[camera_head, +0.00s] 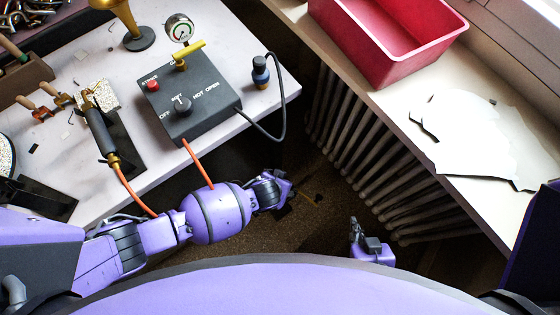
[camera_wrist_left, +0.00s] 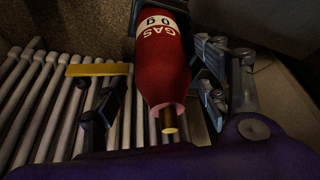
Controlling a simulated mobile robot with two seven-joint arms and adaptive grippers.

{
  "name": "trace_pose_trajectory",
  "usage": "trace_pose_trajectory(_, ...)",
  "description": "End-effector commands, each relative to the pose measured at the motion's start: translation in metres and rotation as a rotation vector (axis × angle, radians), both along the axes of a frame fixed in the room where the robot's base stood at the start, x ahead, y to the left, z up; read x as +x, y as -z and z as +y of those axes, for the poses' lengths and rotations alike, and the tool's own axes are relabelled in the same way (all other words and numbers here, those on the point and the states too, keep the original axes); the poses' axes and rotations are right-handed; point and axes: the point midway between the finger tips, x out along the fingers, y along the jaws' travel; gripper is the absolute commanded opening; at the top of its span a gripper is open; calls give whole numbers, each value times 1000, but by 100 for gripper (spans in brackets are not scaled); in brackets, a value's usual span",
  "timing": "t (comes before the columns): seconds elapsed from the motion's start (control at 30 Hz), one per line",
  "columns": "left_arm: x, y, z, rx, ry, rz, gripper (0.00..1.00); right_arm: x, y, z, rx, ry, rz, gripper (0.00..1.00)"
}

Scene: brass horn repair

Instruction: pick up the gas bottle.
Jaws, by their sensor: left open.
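The gas bottle (camera_wrist_left: 162,62) is red with a white GAS label and a brass valve end (camera_wrist_left: 168,120). It shows in the left wrist view, its valve end toward the camera. My left gripper (camera_wrist_left: 155,100) is open, with one finger on each side of the bottle. A gap shows between the left finger and the bottle; the right finger is close to it, and I cannot tell if it touches. In the head view, the bottle is not visible and my left arm reaches down past the bench edge. My right gripper (camera_head: 366,242) shows low in that view, its jaws unclear.
A radiator (camera_head: 375,165) stands under the sill at the right, its pipes close to the bottle. A red bin (camera_head: 395,55) sits on the sill. The workbench (camera_head: 270,85) carries a control box (camera_head: 190,100) and a torch (camera_head: 98,128). Orange hoses hang near my left arm.

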Motion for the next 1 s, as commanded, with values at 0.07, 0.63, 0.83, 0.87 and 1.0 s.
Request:
trace_pose_trajectory(0.07,0,-1,0,0,0,-1,68,0,0,0,0,0,0,0)
trace_pose_trajectory(0.63,0,-1,0,0,1,-1,0,-7,2,-2,-3,4,12,0)
trace_pose_trajectory(0.83,1,-2,-1,-2,1,-2,0,-8,2,-2,-3,4,13,0)
trace_pose_trajectory(0.87,1,-2,-1,-2,1,-2,0,-8,2,-2,-3,4,13,0)
trace_pose_trajectory(1.0,1,-3,-1,-2,0,-2,0,-7,1,-2,-3,4,11,0)
